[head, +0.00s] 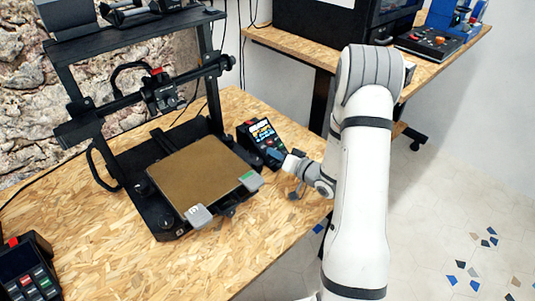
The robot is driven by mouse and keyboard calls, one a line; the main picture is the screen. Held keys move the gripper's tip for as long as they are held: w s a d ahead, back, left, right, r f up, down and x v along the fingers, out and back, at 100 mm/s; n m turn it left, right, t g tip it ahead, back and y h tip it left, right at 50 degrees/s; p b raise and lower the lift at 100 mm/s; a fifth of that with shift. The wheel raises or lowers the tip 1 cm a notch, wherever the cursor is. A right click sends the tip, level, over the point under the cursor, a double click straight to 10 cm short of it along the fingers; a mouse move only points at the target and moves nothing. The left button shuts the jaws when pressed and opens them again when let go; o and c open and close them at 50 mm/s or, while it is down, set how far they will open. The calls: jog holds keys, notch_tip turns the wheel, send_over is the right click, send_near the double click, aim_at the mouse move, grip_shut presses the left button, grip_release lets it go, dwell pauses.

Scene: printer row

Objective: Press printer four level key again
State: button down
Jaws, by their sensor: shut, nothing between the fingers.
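A black control box (250,131) with a lit screen and coloured keys stands on the table, just right of an open-frame 3D printer (163,226). My gripper (275,155) is shut and empty at the lower front of this box, by its key area. I cannot tell whether the fingertips touch a key. The gripper and wrist hide part of the box's lower right. The key labels and any printer number are too small to read, so I cannot tell which key is the level key.
The printer's tan bed (195,170) lies left of my gripper, with light clips on its edge. Another control box (22,272) stands at the lower left. A second bench behind holds a dark enclosed machine (325,25) and a key panel (428,42). The table's front is bare.

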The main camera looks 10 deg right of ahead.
jog(key=shift+f, duration=0.1)
jog(key=shift+w+a+f+b, duration=0.1)
jog(key=shift+w+f+b, duration=0.1)
jog(key=shift+b, duration=0.1)
